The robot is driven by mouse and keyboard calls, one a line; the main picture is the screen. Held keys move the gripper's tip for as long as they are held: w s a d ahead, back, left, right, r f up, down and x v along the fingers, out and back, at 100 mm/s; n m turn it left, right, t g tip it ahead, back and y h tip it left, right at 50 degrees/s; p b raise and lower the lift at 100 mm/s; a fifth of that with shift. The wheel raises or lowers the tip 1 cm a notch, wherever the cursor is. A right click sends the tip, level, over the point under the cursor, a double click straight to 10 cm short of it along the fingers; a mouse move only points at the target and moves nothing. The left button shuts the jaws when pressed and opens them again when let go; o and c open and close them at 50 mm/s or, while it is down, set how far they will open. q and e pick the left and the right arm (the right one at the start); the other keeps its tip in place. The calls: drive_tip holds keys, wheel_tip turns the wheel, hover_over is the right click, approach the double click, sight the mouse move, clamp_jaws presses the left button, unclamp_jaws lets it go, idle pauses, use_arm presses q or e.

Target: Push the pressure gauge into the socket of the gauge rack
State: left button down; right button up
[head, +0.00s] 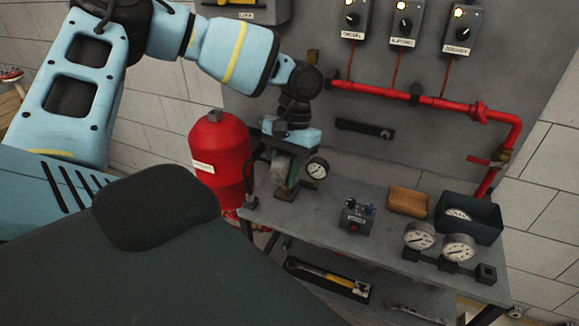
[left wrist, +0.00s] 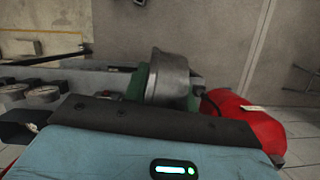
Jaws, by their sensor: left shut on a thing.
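My left gripper (head: 291,138) points down over the bench at the small green and grey pump (head: 287,168). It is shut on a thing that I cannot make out. A round white-faced pressure gauge (head: 317,168) shows just below its right end; I cannot tell whether the gripper or the pump bears it. The dark gauge rack (head: 465,271) is at the bench's front right, with two gauges (head: 419,236) (head: 458,247) upright on it and an empty square socket (head: 487,272) at its right end. In the left wrist view the pump's grey cylinder (left wrist: 168,75) is just beyond my gripper.
A dark bin (head: 484,222) with a gauge inside, a wooden tray (head: 408,201) and a small control box (head: 356,216) stand on the bench. A red tank (head: 219,160) is left of the pump. A red pipe (head: 400,94) runs along the panel behind.

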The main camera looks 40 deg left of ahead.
use_arm(q)
drive_tip(key=s+a+r+n+h, duration=0.1)
drive_tip(key=s+a+n, duration=0.3)
drive_tip(key=a, duration=0.8)
drive_tip(key=s+a+f+n+t, duration=0.1)
drive_tip(key=s+a+f+n, duration=0.1)
drive_tip(key=s+f, duration=0.35)
drive_tip(key=w+d+f+m, duration=0.2)
drive_tip(key=d+f, duration=0.4)
drive_tip(key=d, duration=0.6)
drive_tip(key=w+d+r+m, duration=0.2)
drive_tip(key=w+d+m, duration=0.1)
drive_tip(key=d, duration=0.5)
drive_tip(key=w+d+r+m+g+y, duration=0.1)
drive_tip(key=w+d+r+m, duration=0.1)
drive_tip(key=d, duration=0.7)
drive_tip(key=shift+w+r+m+y, duration=0.2)
drive_tip(key=shift+w+m+y, duration=0.1)
drive_tip(key=shift+w+m, duration=0.4)
drive_tip(key=shift+w, duration=0.15)
